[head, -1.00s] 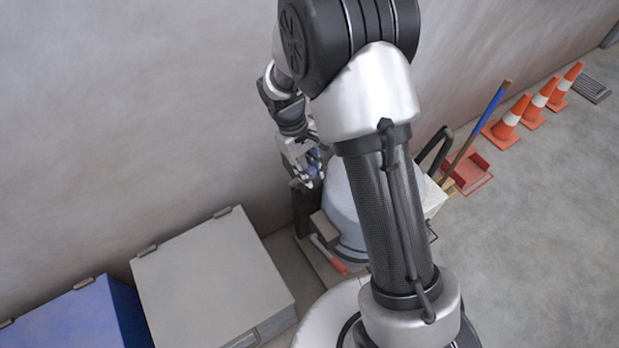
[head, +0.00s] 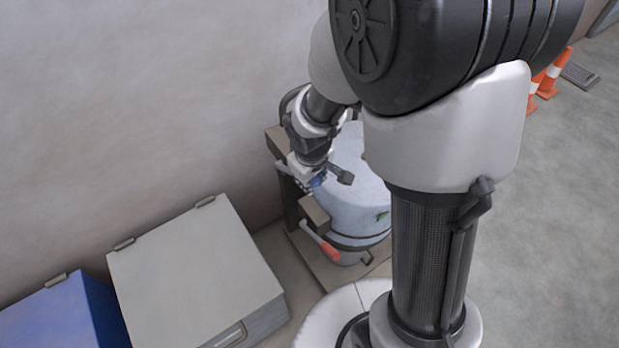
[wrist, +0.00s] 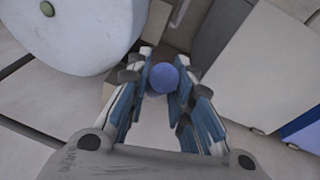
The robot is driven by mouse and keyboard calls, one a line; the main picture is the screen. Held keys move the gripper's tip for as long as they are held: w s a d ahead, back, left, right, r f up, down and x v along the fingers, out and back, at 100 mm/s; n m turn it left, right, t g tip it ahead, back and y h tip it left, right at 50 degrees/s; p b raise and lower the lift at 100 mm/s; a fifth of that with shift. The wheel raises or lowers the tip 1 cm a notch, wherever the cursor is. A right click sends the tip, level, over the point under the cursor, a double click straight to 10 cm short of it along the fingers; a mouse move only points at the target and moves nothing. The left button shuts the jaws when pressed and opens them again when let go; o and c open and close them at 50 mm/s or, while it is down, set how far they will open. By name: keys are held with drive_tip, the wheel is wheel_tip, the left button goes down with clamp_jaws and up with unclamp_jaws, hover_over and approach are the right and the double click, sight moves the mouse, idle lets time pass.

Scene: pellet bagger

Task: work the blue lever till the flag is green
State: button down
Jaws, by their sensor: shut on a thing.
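In the wrist view, the round blue knob of the lever (wrist: 163,79) sits between the two fingers of my gripper (wrist: 161,82), which are shut on it. In the head view, my gripper (head: 316,181) is at the left side of the pale drum-shaped body (head: 357,187), with a bit of blue (head: 319,180) at its fingertips. The lever's shaft is hidden. A small green spot (wrist: 136,43) shows on the pale round body in the wrist view; I cannot tell whether it is the flag.
A red-handled part (head: 329,249) sticks out low beside the drum. A grey lidded bin (head: 195,270) and a blue bin (head: 65,320) stand at the left along the wall. Orange cones (head: 550,80) are far right.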

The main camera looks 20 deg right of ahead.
drive_tip(key=c, duration=1.4)
unclamp_jaws()
drive_tip(key=shift+r, duration=0.1)
drive_tip(key=shift+v, duration=5.95)
